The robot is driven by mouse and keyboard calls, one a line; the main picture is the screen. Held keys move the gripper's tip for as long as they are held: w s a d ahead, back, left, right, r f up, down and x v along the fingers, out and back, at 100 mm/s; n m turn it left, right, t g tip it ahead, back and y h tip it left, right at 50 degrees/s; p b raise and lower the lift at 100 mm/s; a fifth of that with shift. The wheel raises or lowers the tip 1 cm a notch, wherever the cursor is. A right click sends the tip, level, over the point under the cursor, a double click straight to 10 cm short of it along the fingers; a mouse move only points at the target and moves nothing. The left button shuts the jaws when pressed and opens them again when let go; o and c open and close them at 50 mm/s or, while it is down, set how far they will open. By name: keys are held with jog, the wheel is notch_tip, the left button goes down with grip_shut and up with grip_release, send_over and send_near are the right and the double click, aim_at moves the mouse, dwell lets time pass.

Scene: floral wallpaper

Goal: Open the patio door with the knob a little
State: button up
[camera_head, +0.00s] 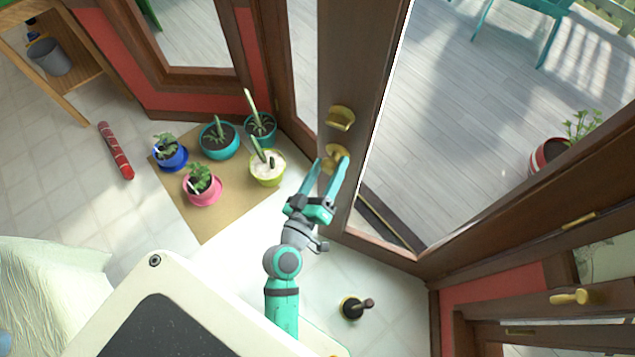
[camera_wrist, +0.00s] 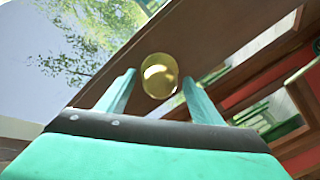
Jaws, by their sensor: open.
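The patio door (camera_head: 345,62) is a brown wooden door with glass, standing ajar, with a gap to the outside on its right. Its round brass knob (camera_head: 336,153) sits below a brass lock plate (camera_head: 340,117). My gripper (camera_head: 329,170) is open at the knob, its teal fingers seeming to lie on either side of it. In the wrist view, the knob (camera_wrist: 160,76) shows between the two open fingertips (camera_wrist: 158,84), with space visible on both sides. Whether a finger touches the knob cannot be told.
Several potted plants stand on a tan mat (camera_head: 210,222) left of the door. A red patterned roll (camera_head: 115,150) lies on the floor. A dark plunger-like object (camera_head: 353,307) stands at lower right. Outside, a grey plank deck (camera_head: 460,100) holds a red pot (camera_head: 548,155).

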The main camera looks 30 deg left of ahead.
jog(key=s+d, duration=0.1)
jog(key=s, duration=0.8)
jog(key=shift+s+d, duration=0.2)
jog(key=shift+s, duration=0.1)
jog(key=s+d+f+m+g, duration=0.3)
jog(key=s+d+f, duration=0.3)
jog(key=d+f, duration=0.15)
jog(key=s+d+r+m+h, duration=0.1)
jog(key=s+d+r+m, duration=0.1)
jog(key=d, duration=0.3)
jog(key=s+d+r+m+h, duration=0.1)
jog(key=s+d+r+m, duration=0.2)
jog(key=s+d+m, duration=0.2)
jog(key=shift+s+d+r+t+h, duration=0.2)
jog(key=shift+d+t+h, duration=0.15)
jog(key=shift+d, duration=0.25)
jog(key=shift+c, duration=0.3)
dwell(0.5)
